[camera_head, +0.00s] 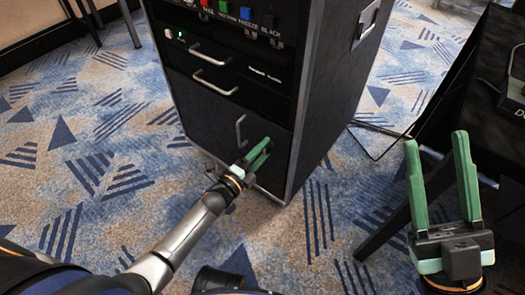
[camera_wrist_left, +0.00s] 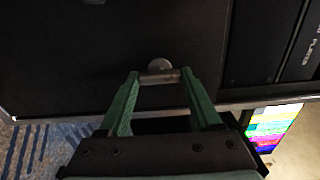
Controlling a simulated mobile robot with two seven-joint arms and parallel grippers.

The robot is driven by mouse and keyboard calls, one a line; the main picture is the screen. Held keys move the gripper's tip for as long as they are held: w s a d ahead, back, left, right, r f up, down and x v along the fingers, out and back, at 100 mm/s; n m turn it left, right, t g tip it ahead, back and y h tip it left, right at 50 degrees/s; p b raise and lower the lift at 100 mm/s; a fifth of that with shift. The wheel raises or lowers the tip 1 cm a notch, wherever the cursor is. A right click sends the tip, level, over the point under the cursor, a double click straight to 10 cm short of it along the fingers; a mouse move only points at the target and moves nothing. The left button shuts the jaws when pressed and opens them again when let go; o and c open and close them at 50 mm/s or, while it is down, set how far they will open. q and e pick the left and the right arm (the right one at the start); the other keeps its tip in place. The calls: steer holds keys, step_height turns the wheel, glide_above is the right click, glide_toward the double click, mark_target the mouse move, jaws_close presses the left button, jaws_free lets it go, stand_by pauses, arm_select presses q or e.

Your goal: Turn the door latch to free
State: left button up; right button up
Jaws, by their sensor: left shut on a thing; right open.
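The door latch (camera_wrist_left: 159,67) is a small metal knob with a short bar across it, on a black door panel (camera_wrist_left: 80,60) in the left wrist view. My left gripper (camera_wrist_left: 160,77) has its green fingertips at the two ends of the bar and is shut on it. In the head view my left gripper (camera_head: 264,149) is at the lower front door (camera_head: 210,110) of the black rack case, right of a metal pull handle (camera_head: 240,131). The latch is hidden there. My right gripper (camera_head: 436,140) is open and empty at the right, apart from the rack.
The rack (camera_head: 330,90) has two drawer handles (camera_head: 212,84) and coloured buttons (camera_head: 225,7) above the door. A black-draped table (camera_head: 430,110) with a device (camera_head: 515,85) stands at the right. Patterned carpet (camera_head: 90,150) is clear at the left. A cable lies behind the rack.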

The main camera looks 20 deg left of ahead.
arm_select(q)
steer(key=o, duration=1.4)
steer(key=shift+s, duration=0.1)
steer(key=p+v, duration=0.4)
steer(key=v, duration=0.8)
steer(key=shift+s, duration=0.15)
